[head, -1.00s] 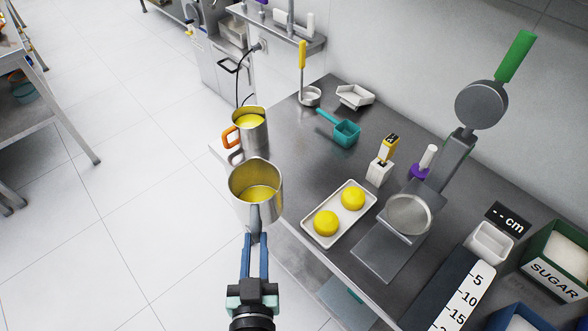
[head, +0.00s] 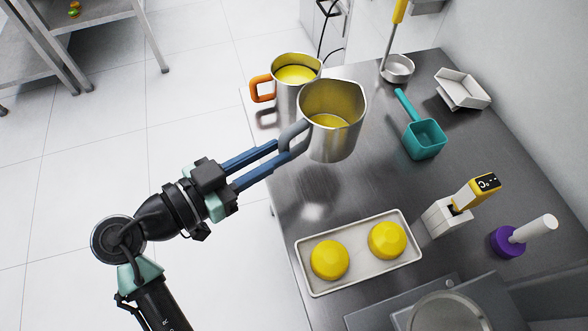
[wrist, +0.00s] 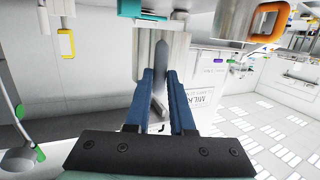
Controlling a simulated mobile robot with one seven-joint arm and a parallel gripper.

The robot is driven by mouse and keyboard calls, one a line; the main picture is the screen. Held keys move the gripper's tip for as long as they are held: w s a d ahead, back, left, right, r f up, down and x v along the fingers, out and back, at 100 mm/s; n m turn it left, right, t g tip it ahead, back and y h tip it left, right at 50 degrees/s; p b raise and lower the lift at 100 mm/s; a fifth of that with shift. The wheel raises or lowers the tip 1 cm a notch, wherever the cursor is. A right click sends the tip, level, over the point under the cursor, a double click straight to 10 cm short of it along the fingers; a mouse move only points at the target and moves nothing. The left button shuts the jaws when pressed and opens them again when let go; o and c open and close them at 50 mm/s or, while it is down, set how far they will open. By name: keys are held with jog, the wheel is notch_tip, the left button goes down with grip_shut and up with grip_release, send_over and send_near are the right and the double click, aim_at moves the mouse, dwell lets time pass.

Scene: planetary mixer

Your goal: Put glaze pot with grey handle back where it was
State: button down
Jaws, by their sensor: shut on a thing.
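The glaze pot with grey handle (head: 335,130) is a steel pot with yellow glaze inside. My gripper (head: 284,148) is shut on its grey handle, which also shows between the fingers in the wrist view (wrist: 160,75). The pot looks upright and appears to be held above the steel table (head: 330,195), in front of the other pot. That second pot, with an orange handle (head: 262,88), stands at the table's far left corner and also holds yellow glaze. Whether the held pot's base touches anything is hard to tell.
A white tray (head: 308,282) with two yellow domed cakes lies nearer. A teal scoop (head: 424,138), a ladle (head: 397,68), a white dish (head: 463,90), a yellow-topped thermometer (head: 484,186) and a purple-based tool (head: 508,240) stand to the right. The table between pots and tray is bare.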

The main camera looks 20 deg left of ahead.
notch_tip(320, 180, down, 9)
jog(key=shift+b, duration=0.6)
jog(key=c, duration=0.8)
grip_release()
jog(key=shift+o, duration=0.2)
